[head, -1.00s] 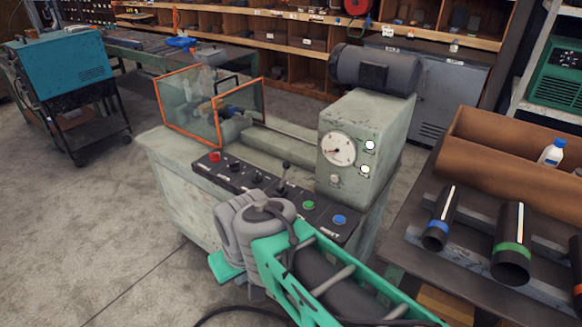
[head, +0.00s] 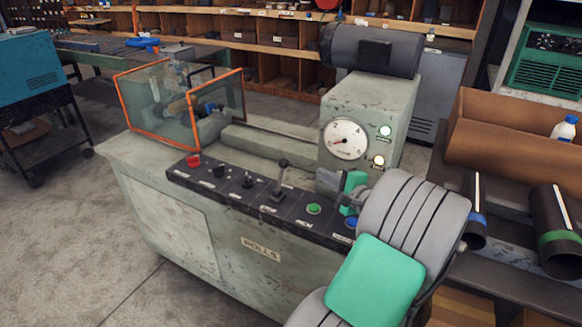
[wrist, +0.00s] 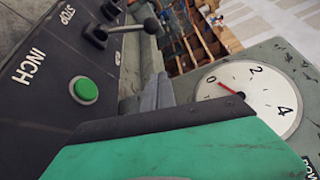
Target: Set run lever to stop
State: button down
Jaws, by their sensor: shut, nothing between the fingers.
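The run lever (head: 282,178) is a dark stick with a round ball knob, standing up from a slot plate on the sloping black control panel (head: 332,232). In the wrist view the lever (wrist: 130,27) is at the top, with the word STOP beside its slot plate. My gripper (head: 338,182) is shut and empty above the right end of the panel, to the right of the lever and apart from it. In the wrist view its grey fingertips (wrist: 157,92) are together, between the green button and the dial. My wrist hides the panel's right end in the head view.
A green button (head: 314,209) and a blue button (head: 351,223) are near my gripper. A red button (head: 193,160) and smaller controls line the panel's left. The dial housing (head: 370,110) rises close behind my gripper. An orange-framed guard (head: 180,105) stands at the left.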

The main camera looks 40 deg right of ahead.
aim_at(280, 177)
jog(key=shift+w+a, duration=0.25)
jog(key=shift+w, duration=0.2)
jog(key=w, duration=0.3)
jog(key=w+a, duration=0.1)
jog(key=w, duration=0.1)
jog(key=w+a, duration=0.1)
jog(key=w, duration=0.2)
jog(key=shift+w+a+p, duration=0.1)
jog(key=shift+w+p, duration=0.25)
jog(key=shift+a+f, duration=0.1)
jog(key=shift+a, duration=0.05)
